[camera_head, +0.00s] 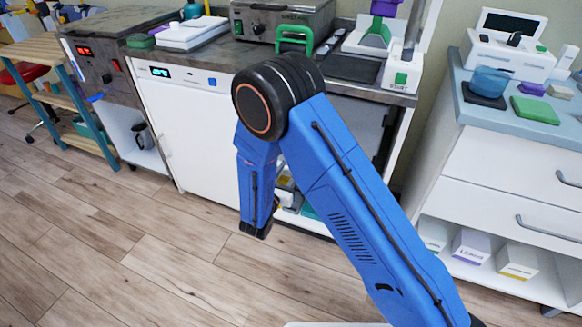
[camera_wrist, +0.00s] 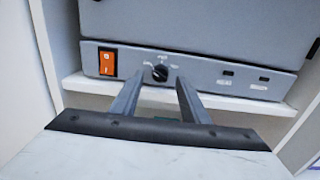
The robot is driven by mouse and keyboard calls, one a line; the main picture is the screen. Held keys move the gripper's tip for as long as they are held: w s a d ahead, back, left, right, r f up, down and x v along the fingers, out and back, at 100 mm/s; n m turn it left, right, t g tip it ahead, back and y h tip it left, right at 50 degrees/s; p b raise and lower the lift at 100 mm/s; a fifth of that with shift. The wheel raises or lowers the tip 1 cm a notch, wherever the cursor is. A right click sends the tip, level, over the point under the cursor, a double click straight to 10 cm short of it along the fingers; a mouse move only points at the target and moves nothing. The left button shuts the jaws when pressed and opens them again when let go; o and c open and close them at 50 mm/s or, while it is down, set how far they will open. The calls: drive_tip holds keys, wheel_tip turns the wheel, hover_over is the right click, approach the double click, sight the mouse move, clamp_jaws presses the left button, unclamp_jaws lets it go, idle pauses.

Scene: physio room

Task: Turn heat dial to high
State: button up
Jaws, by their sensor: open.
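The heat dial (camera_wrist: 160,73) is a small dark round knob on the lower front panel (camera_wrist: 205,72) of a grey appliance in the wrist view. Small labels sit around it, too blurred to read, and its exact setting is unclear. My gripper (camera_wrist: 158,82) is open, its two fingers pointing at the panel, one to each side of the dial. The dial shows between the fingertips, and I cannot tell whether they touch it. In the head view my blue arm reaches down at the counter's front and hides the dial and the fingers.
An orange rocker switch (camera_wrist: 107,62) sits left of the dial, with two small dark slots to its right. The appliance stands on a white shelf (camera_wrist: 90,85) between side walls. A white drawer cabinet (camera_head: 500,170) stands at the right. The wooden floor (camera_head: 120,240) is clear at left.

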drive_tip(key=shift+x, duration=1.25)
drive_tip(key=shift+c, duration=0.2)
clamp_jaws()
drive_tip(key=shift+m, duration=0.4)
drive_tip(key=m, duration=2.3)
drive_tip(key=shift+s+f, duration=0.1)
